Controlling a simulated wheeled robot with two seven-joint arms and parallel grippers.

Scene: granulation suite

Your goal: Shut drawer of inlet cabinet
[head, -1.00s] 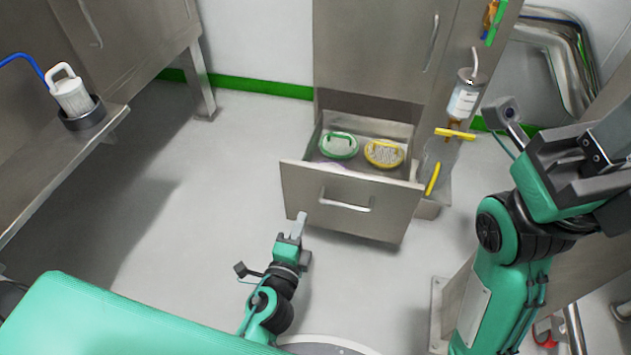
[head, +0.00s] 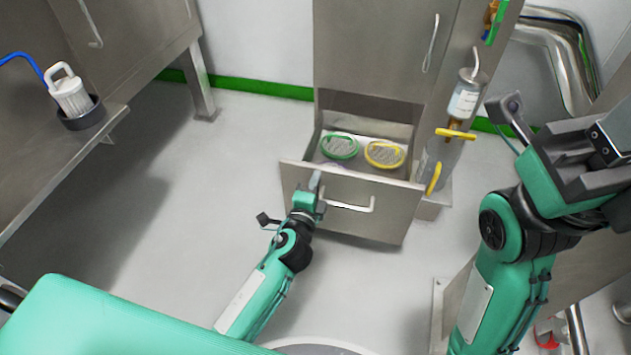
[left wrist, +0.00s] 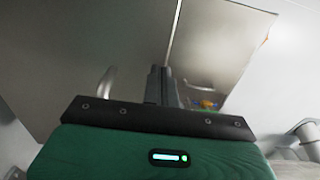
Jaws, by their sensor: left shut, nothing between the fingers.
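The inlet cabinet (head: 375,50) is a tall steel cabinet with its bottom drawer (head: 386,219) pulled out toward me. A green-rimmed round item (head: 339,146) and a yellow-rimmed one (head: 384,154) lie inside the drawer. The drawer has a bar handle (head: 350,208) on its front. My left gripper (head: 315,181) is shut and empty at the left part of the drawer front, its tip near the top edge; I cannot tell whether it touches. Its shut fingers (left wrist: 160,85) also show in the left wrist view. My right gripper's fingertips are not clearly visible; its arm stands at the right.
A steel bench (head: 60,155) at the left holds a white filter-like jug (head: 70,94) in a dark ring. A bottle (head: 465,95) and yellow-handled holder (head: 455,134) hang on the cabinet's right side. The floor (head: 150,215) left of the drawer is clear.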

